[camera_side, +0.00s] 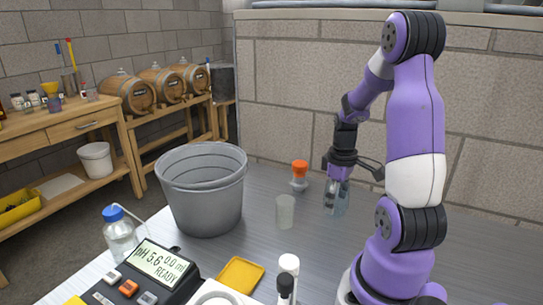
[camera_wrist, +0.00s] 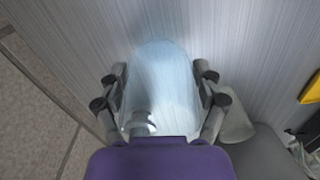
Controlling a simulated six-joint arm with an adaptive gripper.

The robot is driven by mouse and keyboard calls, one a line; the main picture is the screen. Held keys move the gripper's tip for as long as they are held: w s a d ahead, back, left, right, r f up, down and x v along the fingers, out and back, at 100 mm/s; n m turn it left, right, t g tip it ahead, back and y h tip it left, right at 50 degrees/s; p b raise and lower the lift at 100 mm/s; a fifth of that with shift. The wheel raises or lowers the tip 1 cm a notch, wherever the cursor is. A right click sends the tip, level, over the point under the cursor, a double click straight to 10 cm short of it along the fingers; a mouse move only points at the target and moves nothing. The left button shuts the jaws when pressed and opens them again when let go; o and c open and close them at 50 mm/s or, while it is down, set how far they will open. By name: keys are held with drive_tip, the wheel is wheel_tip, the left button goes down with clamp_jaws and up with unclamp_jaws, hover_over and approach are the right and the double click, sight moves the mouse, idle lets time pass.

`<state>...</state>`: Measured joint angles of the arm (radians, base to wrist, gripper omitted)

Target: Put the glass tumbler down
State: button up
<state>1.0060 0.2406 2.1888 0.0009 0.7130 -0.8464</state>
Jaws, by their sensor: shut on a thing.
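The glass tumbler (camera_side: 336,204) is clear with a pale blue tint and stands roughly upright under my gripper (camera_side: 338,181). My gripper is shut on it, with the fingers around its upper part. In the wrist view the tumbler (camera_wrist: 165,75) fills the space between the two fingers (camera_wrist: 162,98). Its lower end is at or just above the grey table (camera_side: 380,235); I cannot tell whether it touches.
A frosted cup (camera_side: 285,212) and an orange-capped bottle (camera_side: 299,177) stand left of the tumbler. Further left are a grey bucket (camera_side: 203,195), a pH meter (camera_side: 150,268), a blue-capped bottle (camera_side: 120,235) and a yellow tray (camera_side: 240,275). A block wall (camera_side: 300,90) stands behind.

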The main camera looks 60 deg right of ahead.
drive_tip(key=shift+f, duration=0.35)
drive_tip(key=o, duration=1.1)
wheel_tip(320, 180, up, 10)
drive_tip(key=w+a+r+t, duration=0.1)
drive_tip(key=w+a+t, duration=0.1)
drive_tip(key=a, duration=0.5)
drive_tip(key=w+a+r+n+t, duration=0.1)
drive_tip(key=w+a+r, duration=0.1)
drive_tip(key=a, duration=0.5)
drive_tip(key=w+a+r+t, duration=0.2)
drive_tip(key=a, duration=0.6)
drive_tip(key=shift+w+n+t, duration=0.2)
drive_tip(key=shift+n+t, duration=0.1)
drive_tip(key=shift+n, duration=0.1)
